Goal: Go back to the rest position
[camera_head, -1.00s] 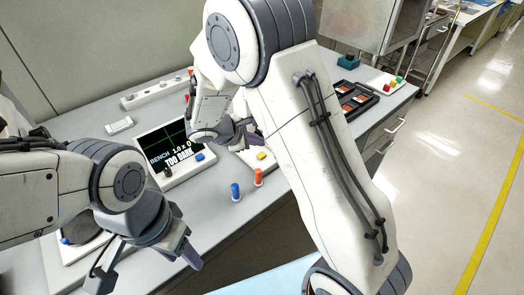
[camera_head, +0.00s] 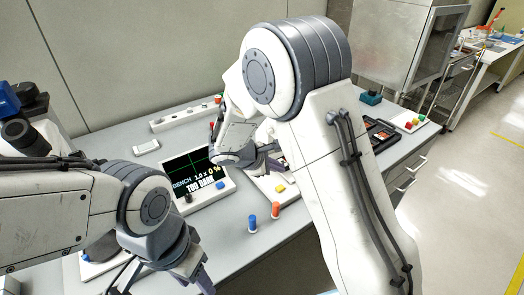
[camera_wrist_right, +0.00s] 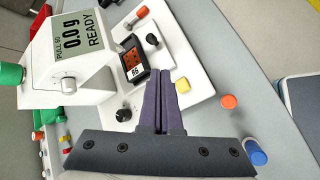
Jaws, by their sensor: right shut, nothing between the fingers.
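My right gripper (camera_head: 272,166) hangs over the bench, right of the monitor, partly hidden behind my right arm. In the right wrist view its two purple fingers (camera_wrist_right: 162,90) are together with nothing between them. They lie above a white base plate beside a white pull tester (camera_wrist_right: 70,55) reading "0.0 g READY". My left gripper (camera_head: 180,285) is low at the bottom left of the head view and cut off by the frame edge. One purple finger shows near the outer end of its body, so it looks open; its other finger is hidden.
The monitor (camera_head: 197,178) reads "TOO DARK". A blue peg (camera_head: 252,224) and orange peg (camera_head: 276,210) stand near the bench's front edge. A yellow block (camera_wrist_right: 183,86) lies close to the right fingers. A microscope (camera_head: 18,130) is at far left. Open floor lies to the right.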

